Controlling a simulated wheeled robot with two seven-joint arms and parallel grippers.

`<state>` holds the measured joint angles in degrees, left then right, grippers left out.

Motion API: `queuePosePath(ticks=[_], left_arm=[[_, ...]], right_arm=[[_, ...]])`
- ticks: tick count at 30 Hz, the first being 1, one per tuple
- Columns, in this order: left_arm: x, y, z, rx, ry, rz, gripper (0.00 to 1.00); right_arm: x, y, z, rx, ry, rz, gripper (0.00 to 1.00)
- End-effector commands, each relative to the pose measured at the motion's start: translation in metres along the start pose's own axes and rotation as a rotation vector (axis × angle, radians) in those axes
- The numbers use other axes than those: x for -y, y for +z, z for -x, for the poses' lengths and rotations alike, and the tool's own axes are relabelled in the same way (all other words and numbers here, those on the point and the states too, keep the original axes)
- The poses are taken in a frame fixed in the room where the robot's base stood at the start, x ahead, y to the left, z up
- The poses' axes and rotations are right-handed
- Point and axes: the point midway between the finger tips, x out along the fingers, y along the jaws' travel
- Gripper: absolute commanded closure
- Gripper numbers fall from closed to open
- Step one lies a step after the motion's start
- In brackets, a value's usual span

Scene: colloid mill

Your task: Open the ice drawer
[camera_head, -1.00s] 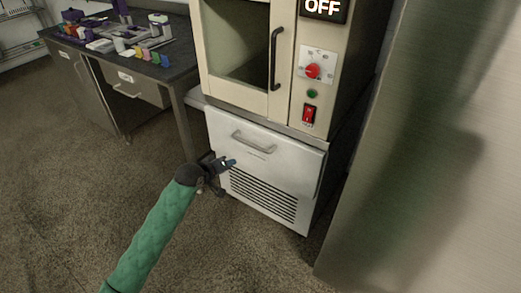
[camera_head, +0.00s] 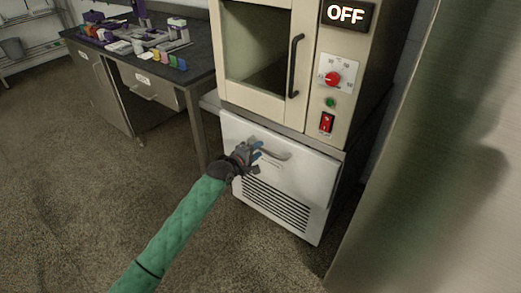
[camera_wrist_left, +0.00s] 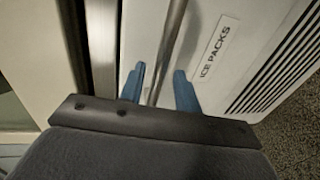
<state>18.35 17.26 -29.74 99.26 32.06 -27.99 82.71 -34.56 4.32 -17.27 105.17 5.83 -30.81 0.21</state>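The ice drawer (camera_head: 312,180) is the white front below the cream cabinet, and it looks closed. Its grey bar handle (camera_head: 280,155) is partly hidden behind my left gripper (camera_head: 256,154). In the left wrist view, the drawer front (camera_wrist_left: 258,22) carries an "ICE PACKS" label. The handle bar (camera_wrist_left: 168,48) runs between the two blue fingers of my left gripper (camera_wrist_left: 160,72), with a gap on both sides. The gripper is open at the handle. My right gripper is not in view.
The cabinet (camera_head: 308,75) above has a windowed door with a dark handle, a red dial, a red switch and an "OFF" display. A dark-topped bench (camera_head: 200,62) with small items stands at left. A large metal panel (camera_head: 430,170) stands at right. Floor before the drawer is clear.

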Motion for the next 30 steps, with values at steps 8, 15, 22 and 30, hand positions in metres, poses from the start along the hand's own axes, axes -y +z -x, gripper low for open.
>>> queuePosePath(ticks=[8, 15, 22, 30], left_arm=[[0.0, -0.001, -0.022, -0.001, -0.001, -0.001, 0.67], [0.0, 0.0, -0.024, 0.0, -0.001, -0.001, 0.67], [0.0, 0.0, -0.023, -0.001, -0.001, -0.001, 1.0], [0.0, 0.0, -0.022, -0.001, -0.001, -0.001, 1.0]], right_arm=[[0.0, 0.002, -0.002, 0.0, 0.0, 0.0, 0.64], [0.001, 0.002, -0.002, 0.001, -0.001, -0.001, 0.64], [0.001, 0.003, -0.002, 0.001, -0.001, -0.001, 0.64], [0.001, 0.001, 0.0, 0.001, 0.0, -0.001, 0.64]])
